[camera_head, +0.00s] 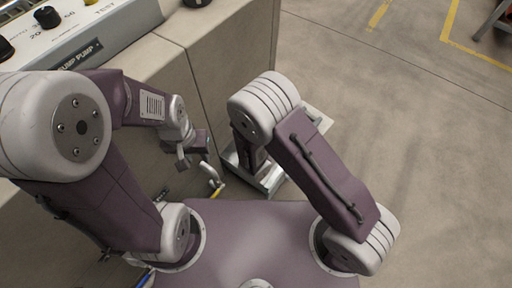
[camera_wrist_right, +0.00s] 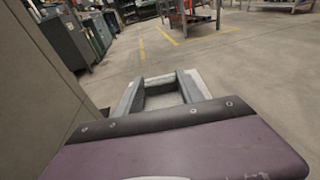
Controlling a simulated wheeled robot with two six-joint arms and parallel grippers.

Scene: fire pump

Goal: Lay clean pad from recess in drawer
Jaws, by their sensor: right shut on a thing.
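My right gripper (camera_wrist_right: 160,91) shows in the right wrist view with its two grey fingers apart and a grey block-like piece (camera_wrist_right: 162,101) between them. I cannot tell for sure whether this piece is the pad. In the head view my right arm covers most of that gripper. A pale metal tray-like frame (camera_head: 271,182), perhaps the drawer, lies low beside the cabinet, partly behind my right arm. My left gripper (camera_head: 193,158) hangs near the cabinet front, to the left of the frame; its jaw gap is unclear. No recess can be made out.
The beige cabinet (camera_head: 227,65) with a pump control panel (camera_head: 85,38) stands on the left, close to my left arm. A small metal handle with a yellow part (camera_head: 215,190) is below my left gripper. Open concrete floor (camera_head: 410,140) lies to the right.

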